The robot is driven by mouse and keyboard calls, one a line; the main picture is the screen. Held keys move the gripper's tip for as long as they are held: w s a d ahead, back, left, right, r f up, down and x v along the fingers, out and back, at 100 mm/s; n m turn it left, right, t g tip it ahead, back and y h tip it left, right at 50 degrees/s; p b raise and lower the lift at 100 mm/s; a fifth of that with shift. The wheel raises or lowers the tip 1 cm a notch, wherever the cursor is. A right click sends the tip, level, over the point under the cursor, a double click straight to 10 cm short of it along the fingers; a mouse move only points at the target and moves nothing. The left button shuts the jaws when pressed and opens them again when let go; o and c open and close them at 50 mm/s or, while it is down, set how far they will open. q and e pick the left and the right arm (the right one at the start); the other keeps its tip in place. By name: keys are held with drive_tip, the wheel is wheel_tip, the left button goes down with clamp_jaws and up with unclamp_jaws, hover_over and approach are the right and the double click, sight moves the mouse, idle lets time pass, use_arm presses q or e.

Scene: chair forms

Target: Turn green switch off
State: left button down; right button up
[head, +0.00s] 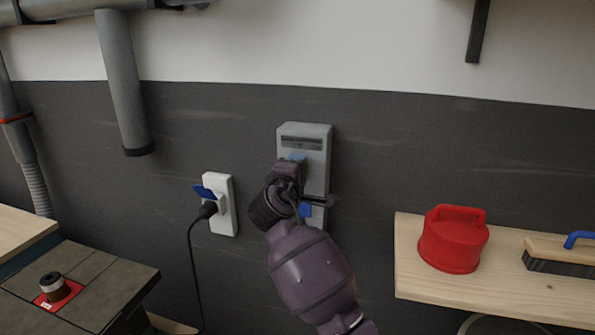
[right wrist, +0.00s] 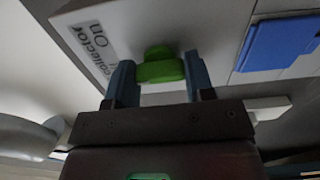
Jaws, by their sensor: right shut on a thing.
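The green switch (right wrist: 160,68) is on a grey wall box (head: 318,150), next to a white label (right wrist: 92,48) that reads "On" and "collector". My right gripper (right wrist: 160,80) has its two blue fingers on either side of the switch and is shut on it. In the head view my right gripper (head: 293,160) is at the front of the grey box and hides the switch there. My left gripper is not in view.
A blue socket cover (right wrist: 279,42) is beside the switch on the box. A white socket (head: 222,220) with a black plug and cable is to the left. A wooden shelf (head: 425,280) at the right holds a red container (head: 452,245) and a brush (head: 560,258).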

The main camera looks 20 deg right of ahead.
idle(0.3)
drive_tip(key=o, duration=0.9)
drive_tip(key=b+v, duration=0.2)
drive_tip(key=v, duration=0.9)
drive_tip(key=shift+w, duration=0.1)
